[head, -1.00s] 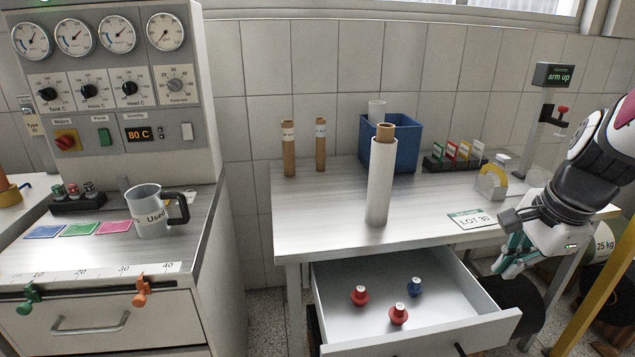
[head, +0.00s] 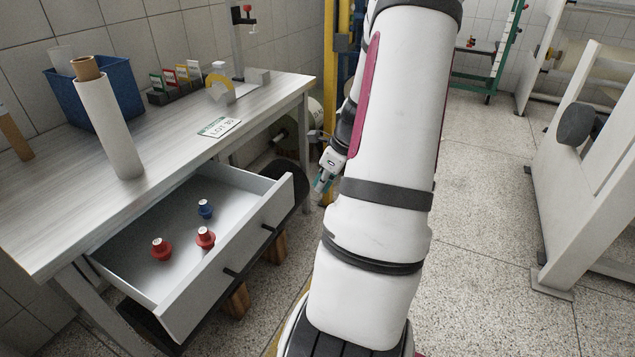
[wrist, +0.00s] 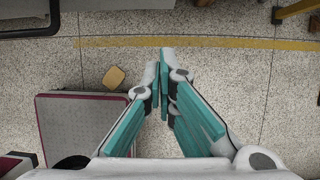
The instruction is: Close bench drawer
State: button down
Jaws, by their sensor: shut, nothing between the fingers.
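The bench drawer (head: 262,221) is pulled out from under the bench (head: 170,150) at the left in the head view. Two red knobbed pieces (head: 161,248) and a blue one (head: 205,208) stand inside it. Two dark handles show on its front. My gripper (head: 322,183) is to the right of the drawer, apart from it, partly hidden behind my arm. In the wrist view my gripper (wrist: 165,60) has its teal fingers together with nothing between them, above the speckled floor. The drawer is not clearly identifiable in the wrist view.
On the bench are a paper roll (head: 110,128), a blue bin (head: 122,88), a card rack (head: 182,82) and a lot card (head: 219,127). A yellow post (head: 329,60) stands behind my arm. Open floor (head: 490,200) lies right, before a white frame (head: 590,170).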

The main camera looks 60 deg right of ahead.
jog(key=w+f+b, duration=0.1)
jog(key=w+f, duration=0.5)
jog(key=shift+w, duration=0.25)
jog(key=shift+w+a, duration=0.1)
